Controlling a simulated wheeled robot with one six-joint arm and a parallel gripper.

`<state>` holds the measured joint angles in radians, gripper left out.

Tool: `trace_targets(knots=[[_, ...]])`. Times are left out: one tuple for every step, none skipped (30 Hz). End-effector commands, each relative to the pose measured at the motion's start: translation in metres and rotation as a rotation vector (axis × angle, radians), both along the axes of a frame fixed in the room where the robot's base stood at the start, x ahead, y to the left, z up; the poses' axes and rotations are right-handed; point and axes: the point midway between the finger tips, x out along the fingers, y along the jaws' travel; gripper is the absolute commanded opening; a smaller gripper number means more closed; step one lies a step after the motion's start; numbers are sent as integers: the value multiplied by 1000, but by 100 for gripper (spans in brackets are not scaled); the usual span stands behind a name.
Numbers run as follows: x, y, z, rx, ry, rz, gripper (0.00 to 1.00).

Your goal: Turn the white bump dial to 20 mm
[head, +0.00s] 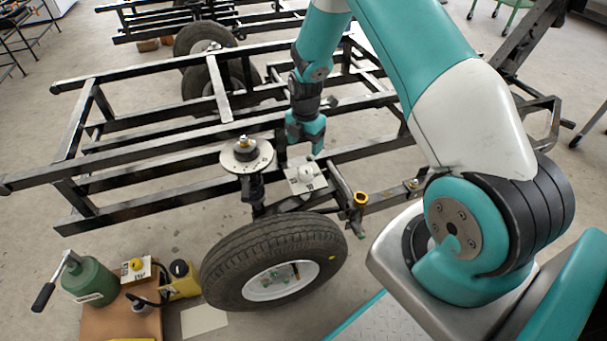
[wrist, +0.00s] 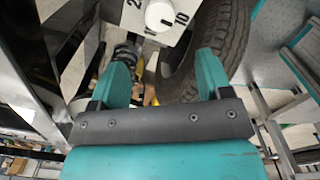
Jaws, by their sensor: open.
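The white bump dial (head: 310,170) is a round white knob on a pale square plate (head: 296,188) on the frame, just behind the tyre. In the wrist view the white knob (wrist: 160,16) is at the top edge, on its numbered plate (wrist: 134,17). A "10" shows right of the knob, and a partly cut-off number starting with 2 shows at left. I cannot tell the setting. My gripper (head: 304,148) points down close above the dial. In the wrist view its teal fingers (wrist: 164,62) are apart with nothing held, and the knob appears beyond their tips.
The tyre (head: 273,262) stands in front of the dial. A round numbered plate with a brass-topped post (head: 245,155) stands left of it, and a yellow-ringed fitting (head: 360,199) is at right. Black frame rails (head: 170,178) surround this area. A green pump (head: 90,280) is at lower left.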

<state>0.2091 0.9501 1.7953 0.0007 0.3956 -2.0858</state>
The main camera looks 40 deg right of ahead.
Motion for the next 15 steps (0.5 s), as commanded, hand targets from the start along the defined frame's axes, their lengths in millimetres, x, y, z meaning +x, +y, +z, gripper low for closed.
trace_targets(knots=[[-1,1,-17,1,4,0,72],[-1,1,-24,1,4,1,72],[-1,1,-33,1,3,1,72],[-1,1,-40,2,5,1,72],[0,1,-47,1,3,1,72],[0,2,-56,1,3,2,72],[-1,2,-62,1,3,2,72],[-1,2,-69,2,4,2,72],[0,2,-77,1,3,2,72],[0,3,-82,1,3,2,72],[0,3,-88,1,3,3,72],[0,3,-94,2,2,3,72],[0,3,-98,1,3,3,72],[0,3,-102,2,2,3,72],[1,3,-106,1,1,3,72]])
